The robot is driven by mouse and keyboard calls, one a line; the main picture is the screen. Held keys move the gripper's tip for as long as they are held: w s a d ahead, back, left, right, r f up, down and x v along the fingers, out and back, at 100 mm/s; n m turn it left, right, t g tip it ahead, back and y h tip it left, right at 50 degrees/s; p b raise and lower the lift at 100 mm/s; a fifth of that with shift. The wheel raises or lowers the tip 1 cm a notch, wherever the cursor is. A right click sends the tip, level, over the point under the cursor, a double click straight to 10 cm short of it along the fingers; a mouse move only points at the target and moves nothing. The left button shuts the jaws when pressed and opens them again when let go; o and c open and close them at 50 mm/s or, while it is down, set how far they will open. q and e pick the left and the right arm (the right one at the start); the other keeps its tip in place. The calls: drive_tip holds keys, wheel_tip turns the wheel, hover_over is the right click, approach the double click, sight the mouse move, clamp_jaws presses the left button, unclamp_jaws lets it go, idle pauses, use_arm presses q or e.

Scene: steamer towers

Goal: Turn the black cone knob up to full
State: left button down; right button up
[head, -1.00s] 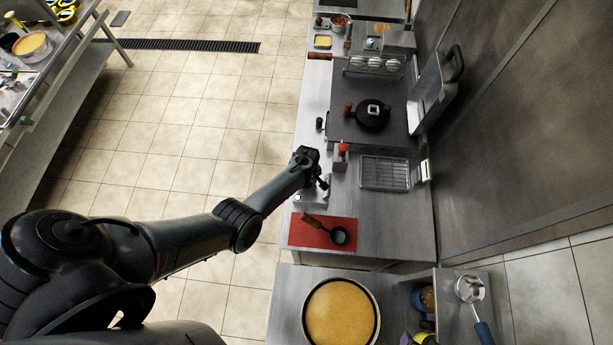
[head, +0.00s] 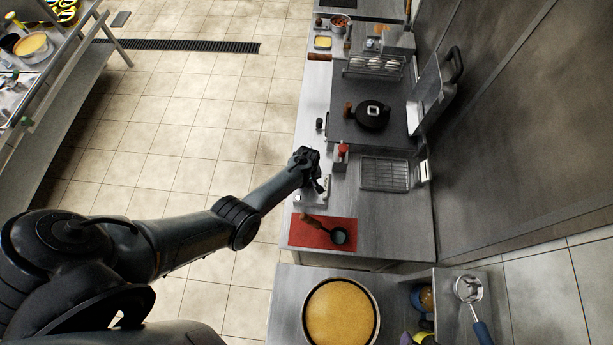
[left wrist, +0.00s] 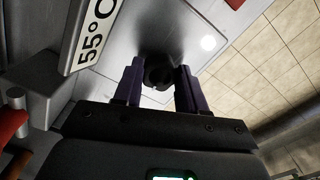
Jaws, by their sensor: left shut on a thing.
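The black cone knob (left wrist: 158,72) sits on a pale metal panel (left wrist: 122,47) in the left wrist view, between the two fingers of my left gripper (left wrist: 158,88). The gripper is shut on it. A white label or display reading "55°C" (left wrist: 92,38) is at the upper left of that view, and a round white light spot (left wrist: 208,43) shows right of the knob. In the head view my left gripper (head: 320,186) is at the counter's left edge, and it hides the knob there. My right gripper is in neither view.
A griddle (head: 395,110) with a black pot (head: 372,114) is behind.

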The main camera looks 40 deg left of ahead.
use_arm(q)
drive_tip(key=m, duration=0.4)
drive_tip(key=shift+m, duration=0.3)
drive_tip(key=m, duration=0.3)
drive_tip(key=shift+a, duration=0.1)
drive_tip(key=m, duration=0.3)
drive_tip(key=shift+f, duration=0.15)
drive_tip(key=shift+s, duration=0.1)
drive_tip(key=c, duration=0.8)
unclamp_jaws()
drive_tip(key=shift+r+p, duration=0.5)
drive_tip(key=shift+r, duration=2.1)
